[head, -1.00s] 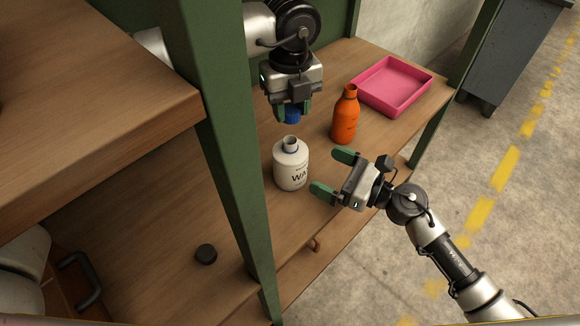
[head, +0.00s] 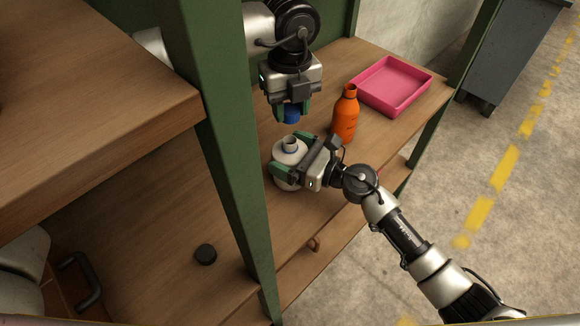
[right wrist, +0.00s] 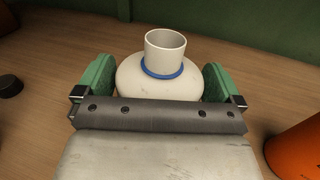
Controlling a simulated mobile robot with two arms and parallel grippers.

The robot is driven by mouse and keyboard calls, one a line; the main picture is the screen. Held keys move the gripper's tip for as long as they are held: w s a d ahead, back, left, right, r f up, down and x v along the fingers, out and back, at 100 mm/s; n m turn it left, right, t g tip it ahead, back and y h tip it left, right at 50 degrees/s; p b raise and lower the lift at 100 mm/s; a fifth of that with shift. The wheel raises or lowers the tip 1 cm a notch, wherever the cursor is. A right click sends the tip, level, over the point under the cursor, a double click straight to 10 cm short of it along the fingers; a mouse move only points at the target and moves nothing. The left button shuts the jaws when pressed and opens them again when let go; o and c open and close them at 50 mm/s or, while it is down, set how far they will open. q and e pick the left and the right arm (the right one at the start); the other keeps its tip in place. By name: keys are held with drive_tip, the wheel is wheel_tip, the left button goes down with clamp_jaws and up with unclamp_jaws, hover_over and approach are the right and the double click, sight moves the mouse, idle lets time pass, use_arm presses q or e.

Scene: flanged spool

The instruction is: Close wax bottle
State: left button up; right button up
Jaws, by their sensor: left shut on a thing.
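The white wax bottle (head: 285,155) stands upright on the wooden bench, its neck open at the top. In the right wrist view its bare neck (right wrist: 164,50) has a blue ring at the base. My left gripper (head: 291,111) is shut on the blue cap (head: 291,117) and holds it in the air above and behind the bottle, apart from the neck. My right gripper (head: 284,157) is open, with its green fingers on either side of the bottle's body. A slim gap shows beside the left finger in the right wrist view (right wrist: 158,85). The bottle's label is hidden.
An orange bottle (head: 344,118) stands close behind my right gripper; it also shows in the right wrist view (right wrist: 297,150). A pink tray (head: 391,109) lies at the back right. A dark round cap (head: 205,254) lies front left. A green post (head: 225,150) rises left of the bottle.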

drive_tip(key=c, duration=1)
use_arm(q)
hover_over(290, 147)
drive_tip(key=shift+f, duration=2.5)
drive_tip(key=shift+f, duration=0.9)
drive_tip(key=shift+f, duration=0.55)
